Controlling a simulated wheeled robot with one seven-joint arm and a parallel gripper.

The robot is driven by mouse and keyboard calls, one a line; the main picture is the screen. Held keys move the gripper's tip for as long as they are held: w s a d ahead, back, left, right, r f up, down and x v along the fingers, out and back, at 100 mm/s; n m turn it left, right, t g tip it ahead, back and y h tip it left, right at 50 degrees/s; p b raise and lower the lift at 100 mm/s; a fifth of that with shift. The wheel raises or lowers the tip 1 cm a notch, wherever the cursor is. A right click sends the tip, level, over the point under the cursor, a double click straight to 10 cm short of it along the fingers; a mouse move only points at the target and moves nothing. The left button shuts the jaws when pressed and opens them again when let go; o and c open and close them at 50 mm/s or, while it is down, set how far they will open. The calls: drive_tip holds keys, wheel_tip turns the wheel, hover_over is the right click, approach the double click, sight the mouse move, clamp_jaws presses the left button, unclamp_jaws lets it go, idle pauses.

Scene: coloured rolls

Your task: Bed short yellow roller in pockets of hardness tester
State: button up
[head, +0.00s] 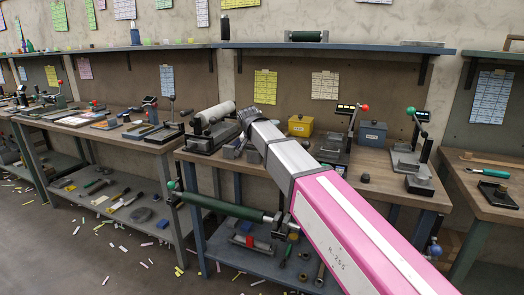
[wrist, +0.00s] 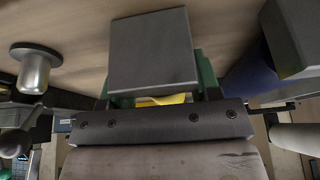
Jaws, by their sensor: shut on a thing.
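My gripper (head: 246,114) is over the left end of the middle bench in the head view, its fingertips small and dark. In the wrist view a yellow piece (wrist: 165,99) shows as a sliver between a dark grey block and a dark screwed bar, with green parts on both sides. It appears to be the short yellow roller in my shut gripper; most of it is hidden. Two lever devices with displays stand on the middle bench, one with a red knob (head: 346,128) and one with a green knob (head: 408,158); I cannot tell which is the hardness tester.
A pale roller (head: 214,114) lies on a black stand (head: 206,141) left of my gripper. A yellow bin (head: 300,126) and a blue bin (head: 372,134) stand at the back. A long green roller (head: 222,208) is below the bench top. My arm hides part of the bench.

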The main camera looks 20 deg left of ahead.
drive_tip(key=shift+r, duration=2.45)
